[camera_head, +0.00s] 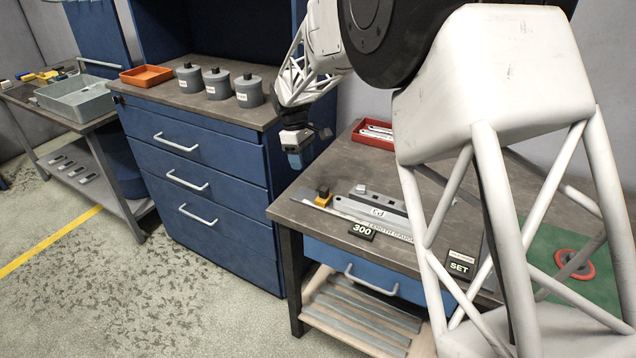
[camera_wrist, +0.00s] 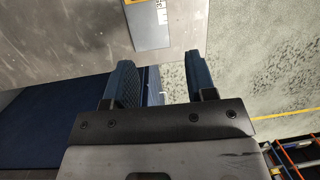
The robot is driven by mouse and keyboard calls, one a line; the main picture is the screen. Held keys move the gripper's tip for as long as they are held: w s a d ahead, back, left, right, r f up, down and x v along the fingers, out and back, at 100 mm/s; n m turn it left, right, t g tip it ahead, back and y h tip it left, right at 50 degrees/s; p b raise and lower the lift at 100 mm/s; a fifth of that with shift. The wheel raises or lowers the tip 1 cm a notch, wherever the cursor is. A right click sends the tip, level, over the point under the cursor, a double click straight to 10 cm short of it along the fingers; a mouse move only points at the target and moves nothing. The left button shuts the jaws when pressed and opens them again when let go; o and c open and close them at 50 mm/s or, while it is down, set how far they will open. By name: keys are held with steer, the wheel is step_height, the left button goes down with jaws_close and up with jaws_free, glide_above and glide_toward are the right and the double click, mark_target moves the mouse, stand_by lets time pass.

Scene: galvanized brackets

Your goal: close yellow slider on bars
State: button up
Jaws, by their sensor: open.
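The yellow slider (camera_head: 323,200), with a black knob on top, sits near the left end of a long, flat metal bar (camera_head: 345,213) on the bench. A grey stepped bar (camera_head: 378,205) with a small knob and a white label lies behind it. My gripper (camera_head: 295,160) hangs above and to the left of the slider, clear of the bench. In the wrist view my gripper (camera_wrist: 160,66) is open, with nothing between its two dark blue fingers.
A "300" sign (camera_head: 362,231) and a "SET" sign (camera_head: 459,266) stand on the bench (camera_head: 290,212). A red tray (camera_head: 372,136) lies at the back. A blue drawer cabinet (camera_head: 200,165) carrying grey pots (camera_head: 217,84) stands left. My arm hides the bench's right part.

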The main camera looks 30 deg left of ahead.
mark_target(321, 188)
steer(key=d+y, duration=0.2)
steer(key=d+f+y, duration=0.1)
steer(key=d+y, duration=0.1)
steer(key=d, duration=0.1)
steer(key=d+f+y, duration=0.1)
steer(key=d+y, duration=0.1)
steer(key=shift+w+d+f, duration=0.15)
steer(key=shift+w+d, duration=0.1)
steer(key=shift+w, duration=0.15)
steer(key=shift+w+d+m+t+y, duration=0.3)
steer(key=shift+d+t+y, duration=0.1)
steer(key=shift+d, duration=0.2)
steer(key=shift+f, duration=0.15)
steer(key=shift+x, duration=3.8)
steer(key=shift+s, duration=0.1)
jaws_close()
